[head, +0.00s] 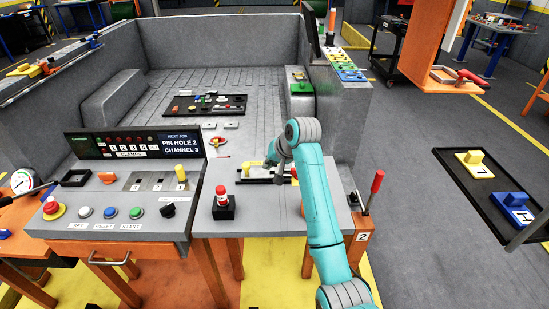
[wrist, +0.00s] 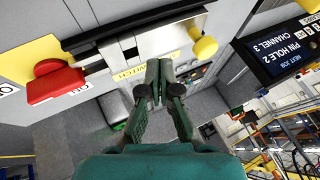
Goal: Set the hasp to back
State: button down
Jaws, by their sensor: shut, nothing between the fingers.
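My gripper (wrist: 155,75) is shut and empty in the wrist view, its fingertips close in front of a dark rail (wrist: 100,38) on a grey panel. A yellow round knob (wrist: 204,47) sticks out at the right, and a red handle (wrist: 55,82) lies at the left. No part is labelled as the hasp, so I cannot tell which is it. In the head view my gripper (head: 272,162) is over a black fixture (head: 255,180) on the grey worktop, partly hidden by my arm.
A red-topped black post (head: 223,207) stands left of the fixture. A red upright lever (head: 375,184) stands to the right. The control console (head: 120,195) with buttons and a display is at the left. A black tray (head: 205,105) of parts lies behind.

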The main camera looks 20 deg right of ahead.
aim_at(243, 166)
jog(key=shift+w+a+f, duration=0.1)
jog(key=shift+w+a, duration=0.2)
jog(key=shift+a, duration=0.3)
jog(key=shift+w+a+f, duration=0.15)
jog(key=shift+w+a, duration=0.2)
jog(key=shift+a, duration=0.25)
jog(key=shift+w+a+f, duration=0.1)
jog(key=shift+w+a, duration=0.2)
jog(key=shift+a, duration=0.3)
jog(key=a, duration=0.2)
jog(key=w+a, duration=0.1)
jog(key=shift+a, duration=0.4)
